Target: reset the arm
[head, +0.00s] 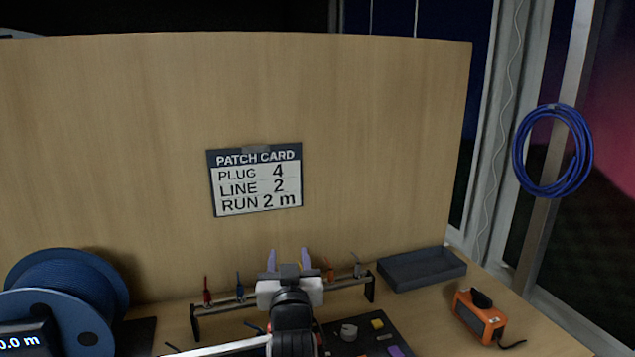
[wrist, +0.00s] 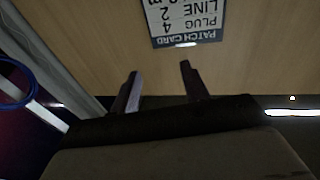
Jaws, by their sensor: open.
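My gripper (head: 288,261) is in the lower middle of the head view, in front of the wooden back panel. Its two purple-grey fingers point up and stand apart, with nothing between them. In the wrist view the fingers of my gripper (wrist: 160,88) are also spread and empty, with bare wood panel beyond. The patch card (head: 255,180) on the panel reads PLUG 4, LINE 2, RUN 2 m. It shows upside down at the top of the wrist view (wrist: 186,20). My arm hides the middle of the rack (head: 345,284) behind it.
A blue cable reel (head: 75,285) stands at left by a display (head: 25,338). The rack carries small coloured plugs. A dark tray (head: 422,270) and an orange tool (head: 480,316) lie at right. A blue cable coil (head: 553,150) hangs at far right. Small parts lie on a dark mat (head: 360,342).

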